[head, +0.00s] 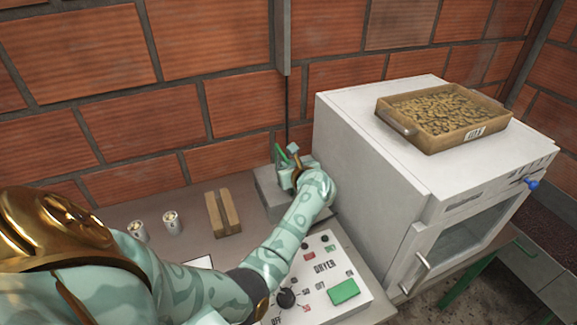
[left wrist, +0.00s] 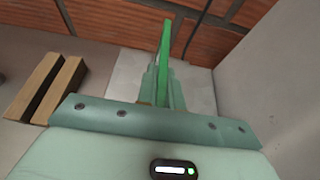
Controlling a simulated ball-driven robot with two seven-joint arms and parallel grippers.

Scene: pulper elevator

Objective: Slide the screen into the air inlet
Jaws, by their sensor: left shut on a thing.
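My left gripper (head: 290,168) is at the back of the bench, over a grey box (head: 266,192) beside the dryer. It is shut on a thin green-edged piece, which I take to be the screen (head: 281,156). In the left wrist view the screen (left wrist: 165,45) stands edge-on between the fingers (left wrist: 163,85) and sticks out beyond them. The grey box shows there as a pale surface (left wrist: 128,75) behind the fingers. The air inlet's opening is hidden by my gripper and arm, and I cannot tell whether the screen touches it. My right gripper is out of view.
A slotted wooden block (head: 223,213) and two small white cups (head: 172,222) stand left of the grey box. The white dryer cabinet (head: 370,170) rises close on the right, with a bean tray (head: 400,124) on top. A control panel (head: 325,283) lies in front.

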